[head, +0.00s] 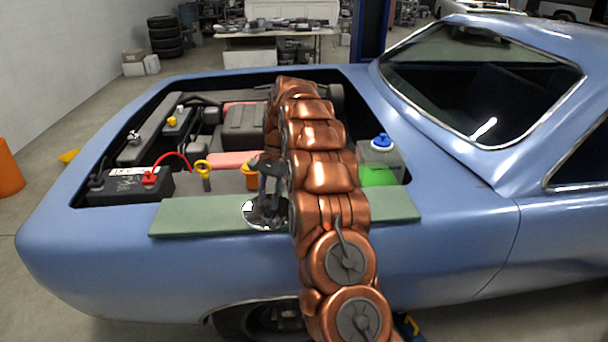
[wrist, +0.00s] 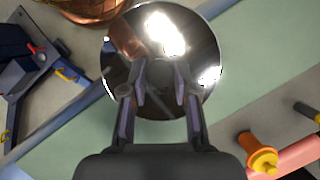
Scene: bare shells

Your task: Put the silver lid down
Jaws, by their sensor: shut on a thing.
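The silver lid (wrist: 195,55) is a round, shiny disc. In the wrist view it lies between and beyond the fingertips of my gripper (wrist: 160,85), which is shut on it near its middle. In the head view the lid (head: 252,214) shows partly, just over the green mat (head: 190,217) on the blue car's fender, with my gripper (head: 266,200) above it. Its right side is hidden by my gripper and arm. I cannot tell whether the lid touches the mat.
The mat is bare left of the lid and right of my arm.

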